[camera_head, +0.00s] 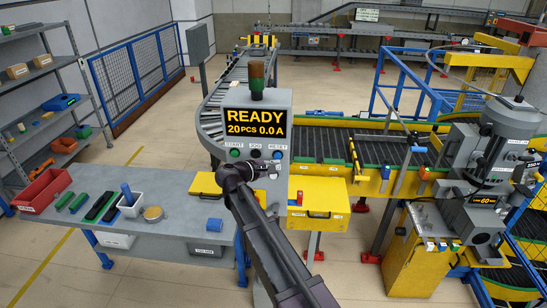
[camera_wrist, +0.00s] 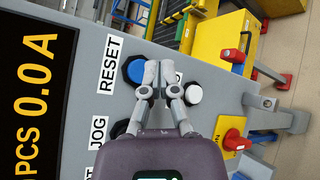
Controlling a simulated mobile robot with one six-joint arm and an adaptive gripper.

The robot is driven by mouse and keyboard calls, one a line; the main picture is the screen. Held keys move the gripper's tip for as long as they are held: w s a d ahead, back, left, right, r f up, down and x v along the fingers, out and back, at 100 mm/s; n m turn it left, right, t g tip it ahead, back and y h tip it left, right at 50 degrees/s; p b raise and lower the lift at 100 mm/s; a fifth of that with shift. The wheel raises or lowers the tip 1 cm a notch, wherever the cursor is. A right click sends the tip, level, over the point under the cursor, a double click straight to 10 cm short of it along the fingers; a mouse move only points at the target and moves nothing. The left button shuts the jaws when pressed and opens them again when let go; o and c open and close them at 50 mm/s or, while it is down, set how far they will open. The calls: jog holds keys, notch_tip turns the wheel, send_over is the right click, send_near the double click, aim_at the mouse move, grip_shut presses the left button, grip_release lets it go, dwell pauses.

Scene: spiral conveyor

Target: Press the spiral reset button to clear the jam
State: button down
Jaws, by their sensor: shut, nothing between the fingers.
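The control panel (camera_head: 256,108) has a display reading "READY 20 PCS 0.0 A". Below it are a green START button (camera_head: 235,153), a dark JOG button (camera_head: 255,154) and a blue RESET button (camera_head: 278,155). In the wrist view the blue RESET button (camera_wrist: 133,70) shows beside its "RESET" label (camera_wrist: 109,66). My gripper (camera_wrist: 158,70) is shut and empty. Its fingertips overlap the right edge of the blue button in that view; I cannot tell whether they touch it. In the head view my gripper (camera_head: 274,168) is just below the RESET button.
A white button (camera_wrist: 193,94) and a red knob (camera_wrist: 234,141) sit right of my fingers in the wrist view. A yellow box (camera_head: 318,204) stands right of the panel. A grey table (camera_head: 180,195) with bins and tools lies left. A stack light (camera_head: 257,78) tops the panel.

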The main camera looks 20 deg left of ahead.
jog(key=shift+s+d, duration=0.25)
jog(key=shift+s, duration=0.75)
jog(key=shift+s+d, duration=0.2)
jog(key=shift+s, duration=0.75)
jog(key=d+f+m+g+b, duration=0.25)
jog(key=d+f, duration=0.25)
jog(key=d, duration=0.3)
jog(key=s+d+f+m+g+b, duration=0.1)
jog(key=d+f+m+g, duration=0.3)
jog(key=d, duration=0.5)
jog(key=d+f+m+g+b, duration=0.1)
jog(key=d+f+m+b, duration=0.1)
jog(key=d+f, duration=0.5)
jog(key=s+d+f+m+g+y+b, duration=0.2)
jog(key=s+d+f+m+y+b, duration=0.1)
jog(key=s+d, duration=0.4)
jog(key=s+d+f+m+g+y+b, duration=0.3)
jog(key=d+f, duration=0.5)
jog(key=d, duration=0.3)
jog(key=s+m+y+b, duration=0.1)
jog(key=s+m+y, duration=0.1)
jog(key=s+m, duration=0.1)
jog(key=shift+s+m+g, duration=0.35)
jog(key=shift+s, duration=0.05)
